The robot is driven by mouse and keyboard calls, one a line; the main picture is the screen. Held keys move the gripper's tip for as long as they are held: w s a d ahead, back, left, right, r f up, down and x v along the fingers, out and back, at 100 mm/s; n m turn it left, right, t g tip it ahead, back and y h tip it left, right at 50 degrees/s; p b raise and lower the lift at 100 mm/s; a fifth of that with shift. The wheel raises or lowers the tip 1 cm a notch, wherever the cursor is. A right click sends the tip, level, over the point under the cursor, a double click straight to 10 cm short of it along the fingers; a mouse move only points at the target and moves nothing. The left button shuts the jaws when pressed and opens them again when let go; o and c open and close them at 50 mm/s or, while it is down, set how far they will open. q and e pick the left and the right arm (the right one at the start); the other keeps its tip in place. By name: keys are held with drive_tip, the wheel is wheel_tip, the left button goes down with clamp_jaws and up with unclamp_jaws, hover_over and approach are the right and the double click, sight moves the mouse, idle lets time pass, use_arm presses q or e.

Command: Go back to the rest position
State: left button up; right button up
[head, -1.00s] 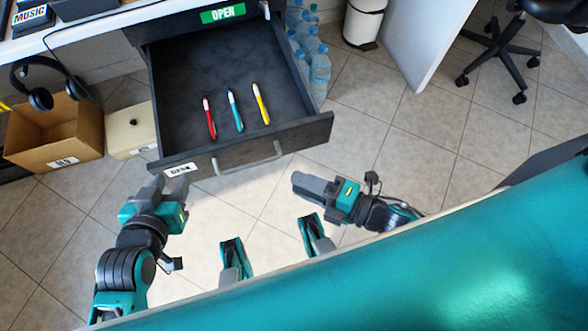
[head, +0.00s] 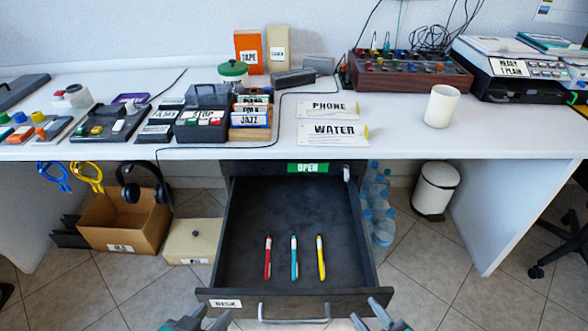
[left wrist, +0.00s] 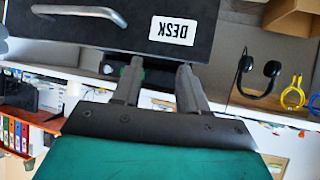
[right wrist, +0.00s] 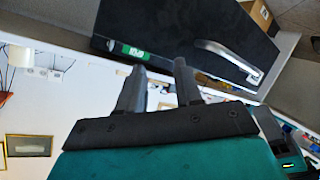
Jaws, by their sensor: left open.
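My left gripper (head: 210,315) shows at the bottom edge of the head view, in front of the drawer's left front corner. In the left wrist view (left wrist: 159,72) its two fingers are apart with nothing between them. My right gripper (head: 366,311) is at the bottom edge too, near the drawer's right front corner. In the right wrist view (right wrist: 160,70) its fingers are apart and empty. The desk drawer (head: 340,286) is pulled open. A red pen (head: 267,258), a teal pen (head: 294,258) and a yellow pen (head: 321,258) lie side by side in it.
The drawer front with its handle (head: 294,318) juts towards me. The white desk (head: 400,142) is above, holding boxes, signs and a white cup (head: 441,106). A cardboard box (head: 125,220), water bottles (head: 380,205) and a bin (head: 436,190) stand on the floor.

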use_arm(q)
drive_tip(key=s+a+r+y+p, duration=0.1)
drive_tip(key=s+a+r+p, duration=0.1)
drive_tip(key=r+p, duration=0.6)
drive_tip(key=a+p, duration=0.1)
drive_tip(key=p, duration=0.3)
drive_tip(key=shift+s+p, duration=0.2)
drive_tip(key=shift+p, duration=0.1)
use_arm(e)
drive_tip(key=s+d+r+m+g+h, duration=0.2)
drive_tip(key=s+d+r+m, duration=0.1)
drive_tip(key=r+m, duration=0.4)
wheel_tip(320, 180, up, 3)
drive_tip(key=shift+m, duration=0.3)
use_arm(q)
drive_tip(key=shift+w+r, duration=0.2)
drive_tip(key=shift+r, duration=0.05)
use_arm(e)
drive_tip(key=shift+a, duration=0.1)
